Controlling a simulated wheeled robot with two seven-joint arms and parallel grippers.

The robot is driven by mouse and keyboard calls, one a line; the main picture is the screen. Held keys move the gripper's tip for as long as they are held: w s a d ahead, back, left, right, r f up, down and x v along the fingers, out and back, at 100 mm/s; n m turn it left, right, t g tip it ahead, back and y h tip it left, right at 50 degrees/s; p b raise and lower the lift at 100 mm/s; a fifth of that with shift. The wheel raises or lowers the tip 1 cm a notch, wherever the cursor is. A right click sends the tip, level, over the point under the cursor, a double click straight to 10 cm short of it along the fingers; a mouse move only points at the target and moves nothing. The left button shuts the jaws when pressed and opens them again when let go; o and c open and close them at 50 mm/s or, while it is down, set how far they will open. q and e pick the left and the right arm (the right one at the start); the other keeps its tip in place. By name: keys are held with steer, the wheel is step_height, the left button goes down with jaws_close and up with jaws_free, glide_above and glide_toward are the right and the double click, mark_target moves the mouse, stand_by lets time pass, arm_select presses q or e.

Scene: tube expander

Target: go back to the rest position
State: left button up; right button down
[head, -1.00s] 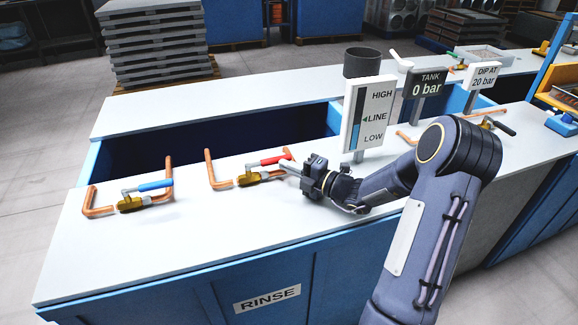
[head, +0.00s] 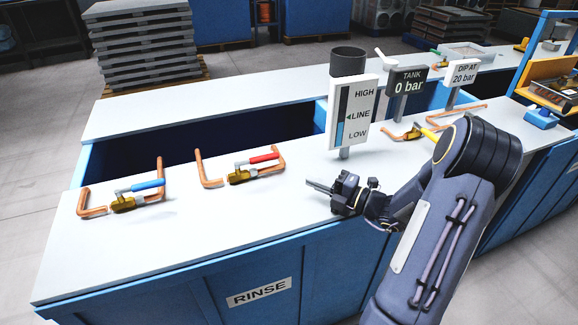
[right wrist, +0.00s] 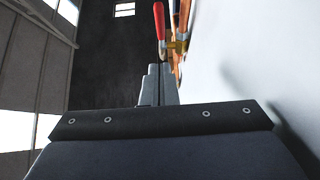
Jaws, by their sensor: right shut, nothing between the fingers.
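My right gripper (head: 318,187) is shut and empty. It hangs over the white top of the rinse bench, to the right of the red-handled valve (head: 262,159) and apart from it. In the right wrist view the shut fingers (right wrist: 156,85) point toward the red handle (right wrist: 160,22), with the brass valve body beside it. The blue-handled valve (head: 148,186) sits on copper pipe further left. My left gripper is not in view.
The level sign (head: 357,112) stands behind my right gripper, with the grey cup (head: 347,62) behind it. The "0 bar" sign (head: 407,80) and "20 bar" sign (head: 464,74) stand further right. A yellow-handled valve (head: 432,134) lies near my right arm. The bench front left (head: 110,260) is clear.

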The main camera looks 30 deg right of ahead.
steer(key=shift+s+r, duration=0.15)
steer(key=s+a+r+n+g+y+p, duration=0.2)
steer(key=s+a+r+n+g, duration=0.25)
steer(key=a+n, duration=0.5)
steer(key=s+a+r+n+g+y+p, duration=0.1)
steer(key=s+a+r+n+g+y, duration=0.15)
steer(key=a+r+n+g, duration=0.5)
steer(key=s+a+n+h+p, duration=0.1)
steer(key=s+n+h, duration=0.3)
steer(key=n, duration=1.1)
steer(key=s+a+f+n+t+h+p, duration=0.1)
steer(key=s+n+h, duration=0.3)
steer(key=s+n, duration=0.6)
steer(key=n+p, duration=0.1)
steer(key=n, duration=0.4)
steer(key=shift+a+f+p, duration=0.2)
steer(key=shift+a+p, duration=0.05)
steer(key=shift+p, duration=0.15)
